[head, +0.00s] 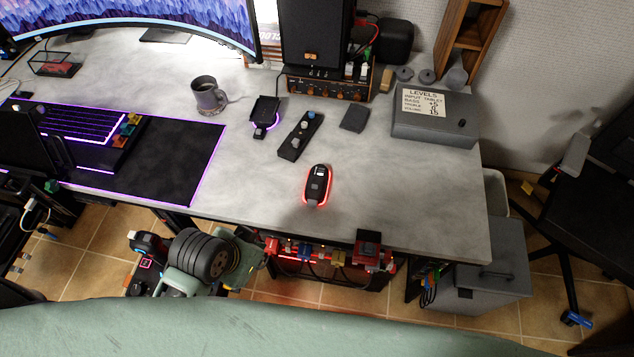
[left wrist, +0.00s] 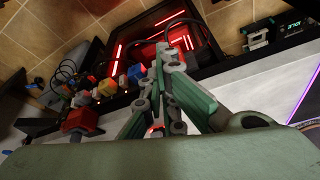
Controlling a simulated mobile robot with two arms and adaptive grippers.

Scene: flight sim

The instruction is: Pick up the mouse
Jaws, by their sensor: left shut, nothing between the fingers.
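The mouse (head: 317,186) is dark with a glowing red rim. It lies on the pale grey desk (head: 400,200), right of the desk mat and near the front edge. My left gripper (left wrist: 167,56) shows in the left wrist view with green fingers and grey joints. Its fingers are closed together and hold nothing. A small red glow shows between its finger links there, and I cannot tell if it is the mouse. My right gripper is in neither view.
Behind the mouse are a dark controller strip (head: 300,135), a small black stand (head: 264,112) and a mug (head: 208,96). A grey box (head: 436,116) stands at right. Coloured plugs (head: 320,252) line the front edge. The desk around the mouse is clear.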

